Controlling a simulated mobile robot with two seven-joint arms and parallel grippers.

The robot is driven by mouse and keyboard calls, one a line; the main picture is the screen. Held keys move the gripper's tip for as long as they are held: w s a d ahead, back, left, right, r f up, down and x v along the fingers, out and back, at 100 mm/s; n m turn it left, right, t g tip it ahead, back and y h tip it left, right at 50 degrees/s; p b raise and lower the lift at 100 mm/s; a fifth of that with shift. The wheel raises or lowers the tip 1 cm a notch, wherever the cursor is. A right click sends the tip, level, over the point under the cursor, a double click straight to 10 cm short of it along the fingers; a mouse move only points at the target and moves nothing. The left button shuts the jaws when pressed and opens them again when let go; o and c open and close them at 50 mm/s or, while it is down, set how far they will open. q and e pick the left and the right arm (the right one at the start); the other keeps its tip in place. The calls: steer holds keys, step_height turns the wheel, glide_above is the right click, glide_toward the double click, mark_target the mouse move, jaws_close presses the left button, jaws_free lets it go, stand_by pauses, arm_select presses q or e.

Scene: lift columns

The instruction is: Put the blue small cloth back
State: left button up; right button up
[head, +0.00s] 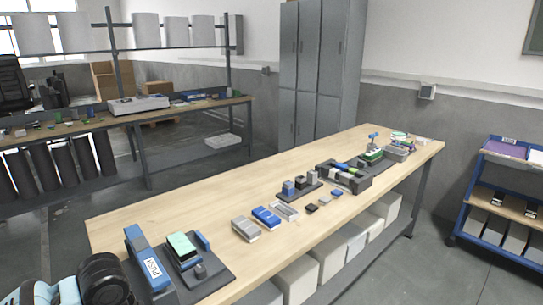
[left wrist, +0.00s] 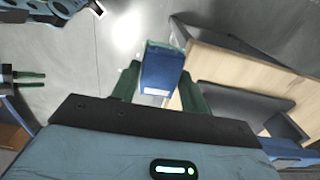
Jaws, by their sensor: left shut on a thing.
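My left gripper (left wrist: 160,82) is shut on a small blue block-shaped thing (left wrist: 160,68), which looks like the folded blue small cloth. It has a pale label on its near edge and sits between the green fingers, with grey floor and a table edge behind it. In the head view my left arm shows at the bottom left corner, but its fingertips and the held thing are out of that picture. My right gripper (left wrist: 32,80) shows at the left of the left wrist view, two green fingers seen from the side; its opening is unclear.
The long wooden table (head: 170,215) carries a dark tray with a blue upright box (head: 146,258) and a green-topped block (head: 183,245). A blue flat pack (head: 265,217) lies beside a grey one (head: 245,229). A dark bin (head: 345,178) stands further back. The table's left far part is bare.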

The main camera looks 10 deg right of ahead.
arm_select(q)
steer(key=s+d+f+n, duration=0.1)
steer(key=s+f+n, duration=0.4)
steer(key=f+n, duration=0.4)
steer(key=shift+s+d+n, duration=0.2)
steer(key=shift+d+n, duration=0.05)
steer(key=shift+n, duration=0.65)
steer(key=shift+f, duration=0.1)
